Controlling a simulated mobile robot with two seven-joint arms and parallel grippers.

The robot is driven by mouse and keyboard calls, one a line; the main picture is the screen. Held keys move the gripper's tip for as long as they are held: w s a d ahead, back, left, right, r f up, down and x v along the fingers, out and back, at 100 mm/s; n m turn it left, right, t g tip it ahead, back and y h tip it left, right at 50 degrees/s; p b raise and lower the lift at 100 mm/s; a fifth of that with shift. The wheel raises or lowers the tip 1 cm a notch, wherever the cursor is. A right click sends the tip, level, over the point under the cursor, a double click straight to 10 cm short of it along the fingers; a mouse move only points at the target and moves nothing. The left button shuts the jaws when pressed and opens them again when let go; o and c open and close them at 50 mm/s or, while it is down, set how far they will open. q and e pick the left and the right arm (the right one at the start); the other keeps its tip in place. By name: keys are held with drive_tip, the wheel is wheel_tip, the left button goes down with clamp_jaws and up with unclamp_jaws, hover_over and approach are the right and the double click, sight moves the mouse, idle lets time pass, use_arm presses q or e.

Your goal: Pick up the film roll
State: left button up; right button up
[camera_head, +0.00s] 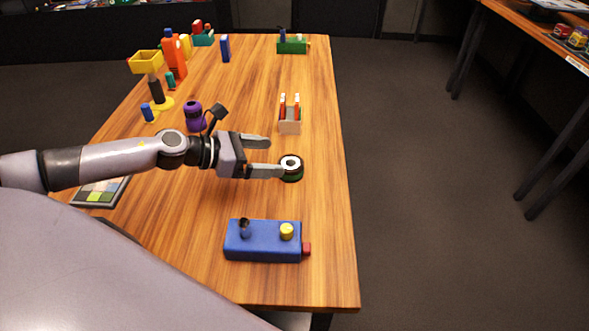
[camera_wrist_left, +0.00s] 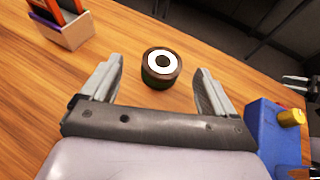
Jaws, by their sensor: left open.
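The film roll (camera_head: 291,168) is a short dark cylinder with a white ring on top and a dark centre. It stands upright on the wooden table near the right edge. My left gripper (camera_head: 268,157) is open and empty, with its fingers pointing right toward the roll. One fingertip ends close beside the roll in the head view. In the left wrist view, the film roll (camera_wrist_left: 161,67) sits ahead, centred between the open fingers of the gripper (camera_wrist_left: 160,85), around their tips. I cannot tell whether a finger touches it. My right gripper is not in view.
A blue box with a yellow knob (camera_head: 264,241) lies in front on the wooden table (camera_head: 190,255). A white holder with orange parts (camera_head: 290,116) stands behind the roll. A purple object (camera_head: 194,116) and several coloured toys stand at the back left. The table's right edge is near.

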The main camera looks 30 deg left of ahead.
sight(296, 164)
use_arm(q)
drive_tip(key=shift+w+d+f, duration=0.15)
drive_tip(key=shift+w+d, duration=0.3)
drive_tip(key=shift+s+f+p+x, duration=0.1)
drive_tip(key=shift+f+p+x, duration=0.1)
drive_tip(key=shift+x, duration=0.7)
drive_tip(key=shift+s+f+p+x, duration=0.1)
drive_tip(key=shift+f+p+x, duration=0.1)
drive_tip(key=shift+x, duration=0.75)
drive_tip(key=shift+s+f+p+x, duration=0.15)
drive_tip(key=shift+f+p+x, duration=0.05)
drive_tip(key=shift+x, duration=0.7)
drive_tip(key=c, duration=1.1)
